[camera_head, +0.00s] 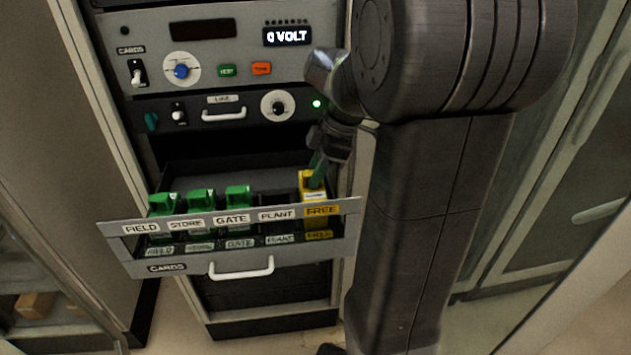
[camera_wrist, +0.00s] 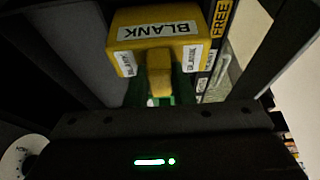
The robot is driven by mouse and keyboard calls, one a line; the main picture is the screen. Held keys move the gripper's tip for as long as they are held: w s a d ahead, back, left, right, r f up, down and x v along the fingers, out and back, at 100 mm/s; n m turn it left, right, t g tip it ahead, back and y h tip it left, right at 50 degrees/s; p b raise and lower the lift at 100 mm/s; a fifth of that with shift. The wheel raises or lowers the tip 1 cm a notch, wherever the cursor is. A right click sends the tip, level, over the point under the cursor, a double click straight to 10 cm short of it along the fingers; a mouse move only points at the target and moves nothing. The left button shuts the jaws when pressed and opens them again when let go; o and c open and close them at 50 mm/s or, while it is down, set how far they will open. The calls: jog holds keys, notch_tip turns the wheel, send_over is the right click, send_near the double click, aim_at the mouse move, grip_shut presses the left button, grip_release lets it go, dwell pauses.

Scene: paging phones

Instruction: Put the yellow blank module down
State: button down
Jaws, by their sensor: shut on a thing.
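The yellow blank module (camera_head: 312,188) is upright at the FREE place, at the right end of the pulled-out card drawer (camera_head: 190,268). In the wrist view the yellow blank module (camera_wrist: 155,20) shows its BLANK labels. My gripper (camera_head: 317,168) comes down on it from above. In the wrist view the green fingers of my gripper (camera_wrist: 160,84) are shut on the module's yellow grip, one on each side. The module's lower end is hidden behind the drawer front, so I cannot tell whether it rests on the slot floor.
Green modules stand at FIELD (camera_head: 163,203), STORE (camera_head: 201,201) and GATE (camera_head: 238,197). The PLANT place beside the yellow module looks empty and dark. The line panel (camera_head: 225,108) and the 0 VOLT panel (camera_head: 230,45) sit above the drawer. Cabinets stand on both sides.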

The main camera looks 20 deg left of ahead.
jog(key=shift+f, duration=1.25)
jog(key=shift+f, duration=0.2)
jog(key=c, duration=1.3)
grip_release()
jog(key=shift+r, duration=0.1)
jog(key=shift+o, duration=0.2)
jog(key=shift+r, duration=0.25)
jog(key=v, duration=1.2)
